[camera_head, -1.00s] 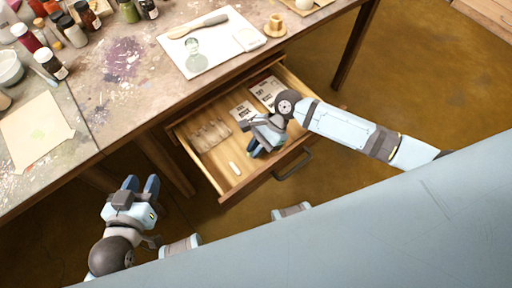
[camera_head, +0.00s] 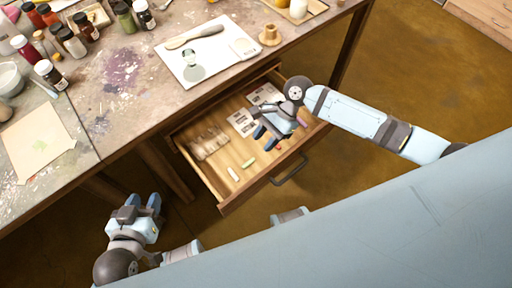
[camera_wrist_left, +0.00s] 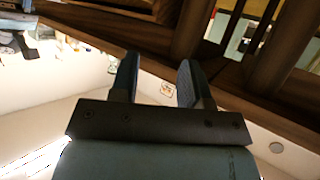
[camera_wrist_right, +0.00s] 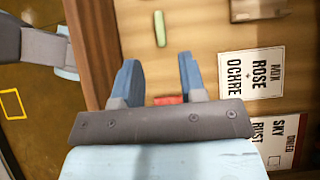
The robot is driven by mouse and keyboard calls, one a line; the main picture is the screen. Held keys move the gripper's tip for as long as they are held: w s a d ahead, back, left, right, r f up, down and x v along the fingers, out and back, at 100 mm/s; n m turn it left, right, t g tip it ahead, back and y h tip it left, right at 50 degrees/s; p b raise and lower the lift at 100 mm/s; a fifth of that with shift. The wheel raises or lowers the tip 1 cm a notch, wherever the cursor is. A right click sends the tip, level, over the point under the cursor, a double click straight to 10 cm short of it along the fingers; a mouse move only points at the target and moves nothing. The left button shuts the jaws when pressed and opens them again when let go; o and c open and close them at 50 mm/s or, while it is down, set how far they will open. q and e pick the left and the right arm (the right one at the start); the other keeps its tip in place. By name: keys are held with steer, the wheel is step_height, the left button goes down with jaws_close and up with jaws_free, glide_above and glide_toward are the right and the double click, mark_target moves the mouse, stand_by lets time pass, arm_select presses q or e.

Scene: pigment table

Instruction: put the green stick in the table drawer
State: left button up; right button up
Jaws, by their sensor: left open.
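The green stick (camera_head: 250,162) lies on the floor of the open table drawer (camera_head: 219,193), near the drawer's front. It also shows in the right wrist view (camera_wrist_right: 160,28), beyond the fingertips and apart from them. My right gripper (camera_head: 265,139) is open above the drawer, to the right of the stick. In the right wrist view its fingers (camera_wrist_right: 158,78) stand apart with no stick gripped; a red piece (camera_wrist_right: 168,99) shows beyond them. My left gripper (camera_head: 143,199) is open and empty, low in front of the table and left of the drawer.
Paint jars, a white board (camera_head: 205,70) and a small wooden cup (camera_head: 270,35) stand on the tabletop.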

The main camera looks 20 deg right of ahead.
arm_select(q)
steer(key=shift+a+p, duration=0.1)
steer(key=shift+p, duration=0.4)
arm_select(e)
steer(key=v, duration=0.5)
steer(key=shift+d+r, duration=0.15)
steer(key=shift+r, duration=0.1)
arm_select(q)
steer(key=shift+r, duration=0.15)
